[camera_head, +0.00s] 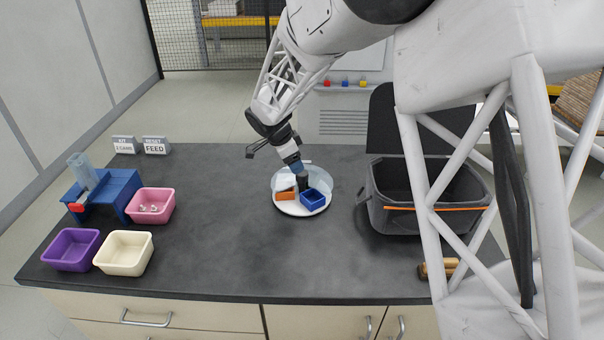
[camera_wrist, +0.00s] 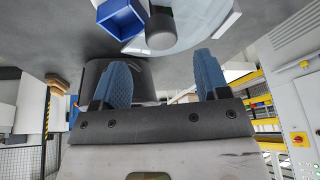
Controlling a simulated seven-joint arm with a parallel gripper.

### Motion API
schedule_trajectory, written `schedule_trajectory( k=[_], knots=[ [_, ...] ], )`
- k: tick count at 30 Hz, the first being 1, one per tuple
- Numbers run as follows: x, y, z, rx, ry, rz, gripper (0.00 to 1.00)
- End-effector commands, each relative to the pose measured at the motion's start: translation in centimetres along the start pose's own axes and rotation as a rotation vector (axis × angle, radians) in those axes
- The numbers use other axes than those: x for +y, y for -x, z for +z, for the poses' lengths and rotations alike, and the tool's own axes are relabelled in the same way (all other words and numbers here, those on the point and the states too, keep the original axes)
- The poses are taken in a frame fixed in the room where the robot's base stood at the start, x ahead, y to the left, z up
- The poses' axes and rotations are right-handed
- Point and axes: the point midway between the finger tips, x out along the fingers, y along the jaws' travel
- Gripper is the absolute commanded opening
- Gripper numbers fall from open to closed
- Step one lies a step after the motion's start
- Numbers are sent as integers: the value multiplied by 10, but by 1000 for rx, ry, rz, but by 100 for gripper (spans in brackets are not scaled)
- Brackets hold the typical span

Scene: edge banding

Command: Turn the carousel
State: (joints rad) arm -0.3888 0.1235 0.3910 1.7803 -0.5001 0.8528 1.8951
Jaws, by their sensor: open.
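The carousel is a white round disc (camera_head: 290,209) on the dark worktop, with a clear part standing at its back. A blue open bin (camera_head: 313,199) and an orange piece (camera_head: 285,195) sit on it. A dark upright post (camera_head: 304,183) rises near its middle. My gripper (camera_head: 295,166) points down just above the carousel. In the wrist view my open gripper (camera_wrist: 160,62) has its two blue fingers apart with nothing between them. The grey post (camera_wrist: 160,32) lies just beyond the fingertips, apart from them, beside the blue bin (camera_wrist: 120,18).
A black lidded crate (camera_head: 425,222) stands right of the carousel. At left are a blue machine (camera_head: 118,187) and pink (camera_head: 151,205), purple (camera_head: 71,249) and cream (camera_head: 123,252) bins. A brown object (camera_head: 437,269) lies front right. The worktop in front is clear.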

Motion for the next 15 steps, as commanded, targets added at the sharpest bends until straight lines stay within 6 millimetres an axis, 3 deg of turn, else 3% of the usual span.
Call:
schedule_trajectory(
  k=[15],
  knots=[
    [-6,6,-6,23,-5,58,68]
  ],
)
